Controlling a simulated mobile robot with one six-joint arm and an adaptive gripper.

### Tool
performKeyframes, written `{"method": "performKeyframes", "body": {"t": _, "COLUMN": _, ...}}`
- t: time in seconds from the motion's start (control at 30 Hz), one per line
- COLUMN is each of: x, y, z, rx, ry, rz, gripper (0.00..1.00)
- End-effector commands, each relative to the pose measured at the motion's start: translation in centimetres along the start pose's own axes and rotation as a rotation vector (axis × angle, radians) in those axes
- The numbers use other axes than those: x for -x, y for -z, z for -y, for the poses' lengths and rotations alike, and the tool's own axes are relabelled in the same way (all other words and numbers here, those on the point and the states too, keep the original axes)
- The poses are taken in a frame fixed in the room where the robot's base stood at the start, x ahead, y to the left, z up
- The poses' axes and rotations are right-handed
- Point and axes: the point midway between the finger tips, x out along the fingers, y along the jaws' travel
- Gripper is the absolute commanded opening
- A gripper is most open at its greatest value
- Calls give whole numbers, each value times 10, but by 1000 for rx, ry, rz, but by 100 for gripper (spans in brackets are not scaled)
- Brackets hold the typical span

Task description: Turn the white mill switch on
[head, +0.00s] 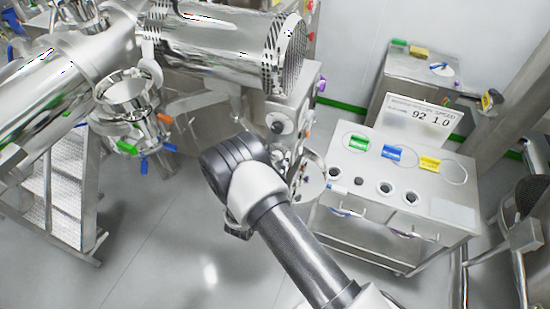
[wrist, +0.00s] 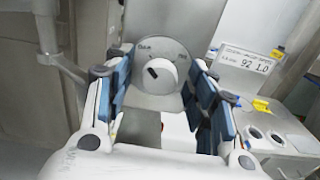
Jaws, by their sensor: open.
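The white mill switch (wrist: 160,76) is a round white knob with a black bar mark, set on a grey dial plate (wrist: 141,53) with small lettering at its upper left and right. The black bar is tilted, slanting down from left to right. My gripper (wrist: 158,88) is open, with its blue-padded fingers at the left and right of the knob; whether they touch it I cannot tell. In the head view, a pale round dial (head: 280,124) shows on the steel machine's front, and my arm hides much of the gripper.
A steel cart (head: 440,212) with green, blue and yellow pieces and round openings stands to the right. A display (head: 426,117) reads 92 and 1.0. A large steel machine (head: 205,40) is at the upper left, and the floor (head: 150,255) at the lower left is clear.

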Motion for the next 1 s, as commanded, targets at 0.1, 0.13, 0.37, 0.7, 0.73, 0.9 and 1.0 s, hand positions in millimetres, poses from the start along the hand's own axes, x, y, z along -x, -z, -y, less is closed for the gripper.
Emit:
{"method": "performKeyframes", "body": {"t": 0.1, "x": -1, "y": 0, "z": 0, "rx": 0, "ry": 0, "rz": 0, "gripper": 51}}
{"method": "performKeyframes", "body": {"t": 0.13, "x": 0, "y": 0, "z": 0, "rx": 0, "ry": 0, "rz": 0, "gripper": 51}}
{"method": "performKeyframes", "body": {"t": 0.37, "x": 0, "y": 0, "z": 0, "rx": 0, "ry": 0, "rz": 0, "gripper": 41}}
{"method": "performKeyframes", "body": {"t": 0.7, "x": 0, "y": 0, "z": 0, "rx": 0, "ry": 0, "rz": 0, "gripper": 19}}
{"method": "performKeyframes", "body": {"t": 0.73, "x": 0, "y": 0, "z": 0, "rx": 0, "ry": 0, "rz": 0, "gripper": 17}}
{"method": "performKeyframes", "body": {"t": 0.9, "x": 0, "y": 0, "z": 0, "rx": 0, "ry": 1, "rz": 0, "gripper": 7}}
{"method": "performKeyframes", "body": {"t": 1.0, "x": 0, "y": 0, "z": 0, "rx": -4, "ry": 1, "rz": 0, "gripper": 7}}
